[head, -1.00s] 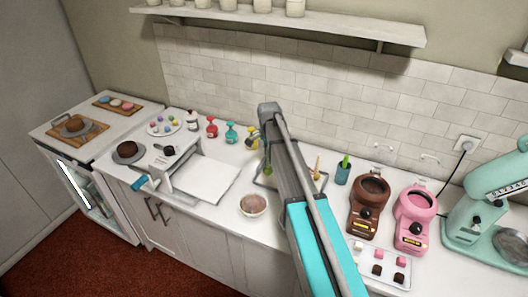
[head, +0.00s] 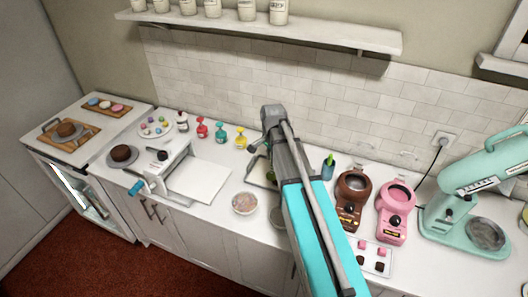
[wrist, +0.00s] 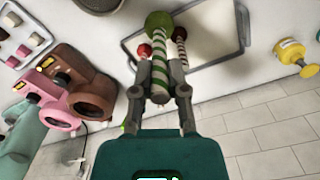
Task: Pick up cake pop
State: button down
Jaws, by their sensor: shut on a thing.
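The cake pop has a green ball (wrist: 159,24) and a green-and-white striped stick (wrist: 160,68). It is in the middle of the wrist view. My gripper (wrist: 160,92) is shut on the stick, with one finger on each side, and the ball is beyond the fingertips. Two other cake pops, one red (wrist: 144,51) and one brown (wrist: 180,35), show beside and behind it over the dark-rimmed tray (wrist: 215,45). In the head view my arm hides most of the tray and the held cake pop.
A bowl (head: 245,203) stands left of my arm. A brown machine (head: 352,198) and a pink machine (head: 395,212) stand to the right, with a small tray of cubes (head: 365,262) in front. Several coloured bottles stand along the wall.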

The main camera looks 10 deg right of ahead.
aim_at(272, 174)
jog(key=shift+s+d+r, duration=0.1)
jog(key=shift+s+r, duration=0.05)
jog(key=shift+s, duration=0.15)
dwell(0.4)
notch_tip(272, 174, down, 8)
jog(key=b, duration=0.7)
jog(key=shift+r+b, duration=0.1)
jog(key=shift+b, duration=0.25)
